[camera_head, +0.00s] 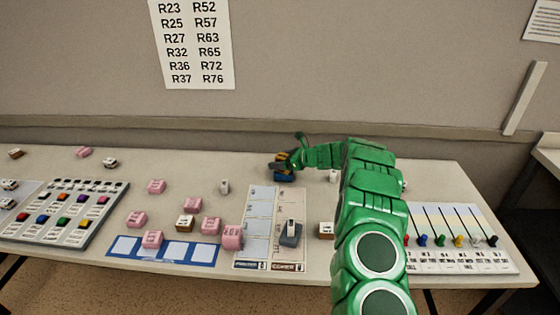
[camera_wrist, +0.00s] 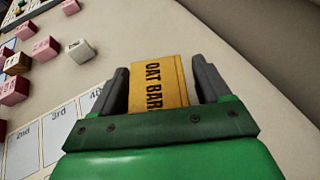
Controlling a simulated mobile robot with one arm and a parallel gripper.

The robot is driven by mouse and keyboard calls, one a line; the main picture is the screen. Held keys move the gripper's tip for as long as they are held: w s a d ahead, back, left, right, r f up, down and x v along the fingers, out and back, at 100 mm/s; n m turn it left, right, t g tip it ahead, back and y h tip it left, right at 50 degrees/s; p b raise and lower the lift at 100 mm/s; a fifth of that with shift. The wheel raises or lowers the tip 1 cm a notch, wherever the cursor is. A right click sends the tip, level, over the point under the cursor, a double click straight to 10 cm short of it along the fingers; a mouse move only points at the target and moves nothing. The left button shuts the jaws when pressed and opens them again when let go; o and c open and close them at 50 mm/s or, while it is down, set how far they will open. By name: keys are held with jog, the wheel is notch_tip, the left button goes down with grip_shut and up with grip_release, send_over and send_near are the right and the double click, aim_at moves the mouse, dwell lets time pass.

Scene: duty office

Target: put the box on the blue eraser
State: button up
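The box is a yellow block lettered "OAT BAR" (camera_wrist: 158,82), lying between my fingers in the wrist view. My gripper (camera_wrist: 165,85) is open around it: the left finger is close against its side, and a narrow gap shows at the right finger. In the head view my gripper (camera_head: 283,160) is at the back middle of the table, with the yellow box (camera_head: 279,158) partly hidden by it. A dark blue block (camera_head: 284,177), likely the blue eraser, shows directly below the box. It is not visible in the wrist view, and I cannot tell whether they touch.
Several pink blocks (camera_head: 157,186) are scattered left, beyond a blue-edged strip (camera_head: 122,246). A button panel (camera_head: 100,189) is far left, a slotted panel (camera_head: 470,225) right. The wall is close behind.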

jog(key=shift+r, duration=0.1)
jog(key=shift+s+d+r, duration=0.1)
jog(key=shift+d, duration=0.1)
jog(key=v, duration=1.1)
jog(key=shift+s+d, duration=0.15)
jog(key=shift+d, duration=0.1)
jog(key=shift+r, duration=0.15)
jog(key=s+a+r+n+g+h, duration=0.15)
jog(key=s+r+n, duration=0.35)
jog(key=s, duration=0.5)
jog(key=s+a+r+n+g+h, duration=0.1)
jog(key=s+a+r+n+g, duration=0.2)
jog(key=s+r, duration=0.45)
jog(key=s+a+r+n+g+h, duration=0.15)
jog(key=s+r+n, duration=0.3)
jog(key=s, duration=0.75)
jog(key=s+d+n+h, duration=0.2)
jog(key=s+d, duration=0.3)
jog(key=s, duration=0.7)
jog(key=s+d+n+h, duration=0.3)
jog(key=s+d, duration=0.3)
jog(key=s, duration=0.6)
jog(key=s+d+n+h, duration=0.3)
jog(key=s+d+n, duration=0.2)
jog(key=s, duration=0.7)
jog(key=shift+d+f+g, duration=0.4)
jog(key=shift+d, duration=0.35)
